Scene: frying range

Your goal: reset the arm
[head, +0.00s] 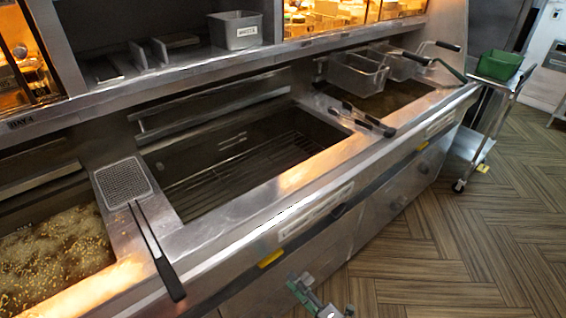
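My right gripper (316,298) shows at the bottom edge of the head view, in front of the fryer's front panel and low beside the floor. Only a small part of it, grey with green pieces, is in the picture. Whether its fingers are apart or together cannot be made out. I see nothing held in it. My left gripper and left arm are not in view.
A steel fryer counter (235,210) runs diagonally. Bubbling oil (55,248) fills the left vat. A flat mesh skimmer (124,183), tongs (362,121) and wire baskets (357,75) rest there. A cart with a green bin (499,65) stands right. The wooden floor (460,255) is clear.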

